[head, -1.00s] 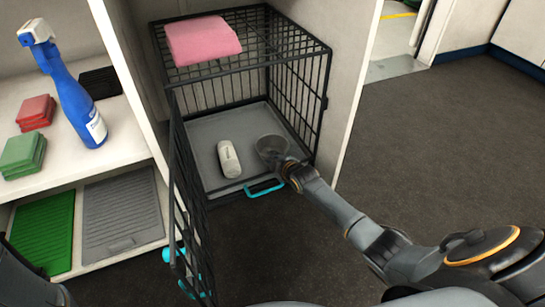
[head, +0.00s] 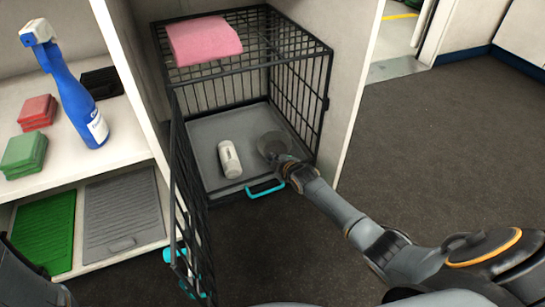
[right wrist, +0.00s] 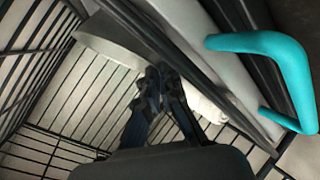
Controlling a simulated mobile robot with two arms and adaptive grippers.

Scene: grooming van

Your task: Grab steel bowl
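The steel bowl (head: 274,143) is at the right front of the wire crate, above or on its grey tray. My right gripper (head: 286,163) reaches in through the crate's open front to the near side of the bowl. In the right wrist view, my right gripper's fingers (right wrist: 160,78) are close together at the bowl's rim, and part of the bowl (right wrist: 108,50) shows beyond them. They look shut on the rim, though the exact contact is partly hidden. My left gripper is not in view.
The wire crate (head: 322,95) has a pink towel (head: 203,39) on top and its door (head: 180,215) swung open at left. A white bottle (head: 229,159) lies on the tray left of the bowl. A turquoise handle (head: 265,188) is at the front. Shelves stand left; floor right is clear.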

